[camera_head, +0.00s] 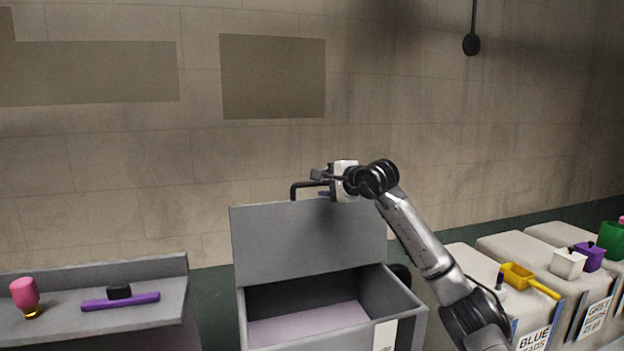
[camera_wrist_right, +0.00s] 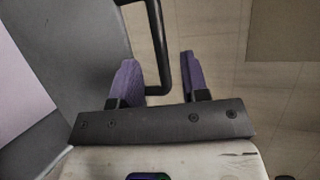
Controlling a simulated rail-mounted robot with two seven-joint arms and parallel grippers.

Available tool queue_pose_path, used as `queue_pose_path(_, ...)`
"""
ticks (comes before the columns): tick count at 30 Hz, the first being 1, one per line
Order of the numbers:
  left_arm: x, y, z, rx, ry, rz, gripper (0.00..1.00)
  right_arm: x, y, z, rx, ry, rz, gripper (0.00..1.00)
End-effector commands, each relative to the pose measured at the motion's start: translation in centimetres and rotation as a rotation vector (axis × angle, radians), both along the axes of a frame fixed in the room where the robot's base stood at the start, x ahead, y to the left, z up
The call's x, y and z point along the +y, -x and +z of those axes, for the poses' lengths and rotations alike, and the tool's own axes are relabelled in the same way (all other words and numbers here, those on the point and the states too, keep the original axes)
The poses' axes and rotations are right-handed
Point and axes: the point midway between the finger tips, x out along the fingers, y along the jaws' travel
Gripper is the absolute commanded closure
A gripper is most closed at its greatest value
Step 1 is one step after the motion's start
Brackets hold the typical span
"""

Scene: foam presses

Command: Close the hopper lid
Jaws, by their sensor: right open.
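The grey hopper (camera_head: 402,300) stands at the middle front, its pale inside floor showing. Its lid (camera_head: 300,243) is open, standing up at the back edge. A black bar handle (camera_head: 294,191) is on the lid's top edge. My right gripper (camera_head: 320,184) is at the handle's right part, above the lid. In the right wrist view the gripper (camera_wrist_right: 161,80) has its purple fingers apart, with the handle (camera_wrist_right: 158,45) between them. The lid (camera_wrist_right: 80,50) shows at the left there. Contact with the handle cannot be told. My left gripper is out of view.
A grey shelf (camera_head: 160,320) at left holds a pink-topped bottle (camera_head: 24,294) and a purple tool (camera_head: 120,302). At right are pale sacks (camera_head: 480,262), a yellow scoop (camera_head: 520,276), a white scoop (camera_head: 567,263) and a purple scoop (camera_head: 590,256). Space above the hopper's opening is clear.

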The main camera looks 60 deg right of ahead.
Motion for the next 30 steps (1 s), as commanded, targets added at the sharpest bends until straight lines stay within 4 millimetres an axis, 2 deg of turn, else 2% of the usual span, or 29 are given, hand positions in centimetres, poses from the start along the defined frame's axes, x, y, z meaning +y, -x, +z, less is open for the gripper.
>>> queue_pose_path(1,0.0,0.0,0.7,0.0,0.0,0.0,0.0,-0.2,-0.9,0.1,0.001,-0.005,0.001,0.59)
queue_pose_path(6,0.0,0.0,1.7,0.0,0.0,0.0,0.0,-0.8,-3.2,-0.7,0.001,-0.004,0.001,0.59)
queue_pose_path(12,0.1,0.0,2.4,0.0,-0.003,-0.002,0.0,-1.3,-4.8,-1.2,-0.001,-0.002,0.0,0.59)
queue_pose_path(26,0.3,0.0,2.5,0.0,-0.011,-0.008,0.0,-1.4,-5.4,-1.5,0.0,-0.001,0.0,0.59)
queue_pose_path(30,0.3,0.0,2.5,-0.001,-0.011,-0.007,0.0,-1.4,-5.4,-1.5,0.0,-0.001,0.001,0.72)
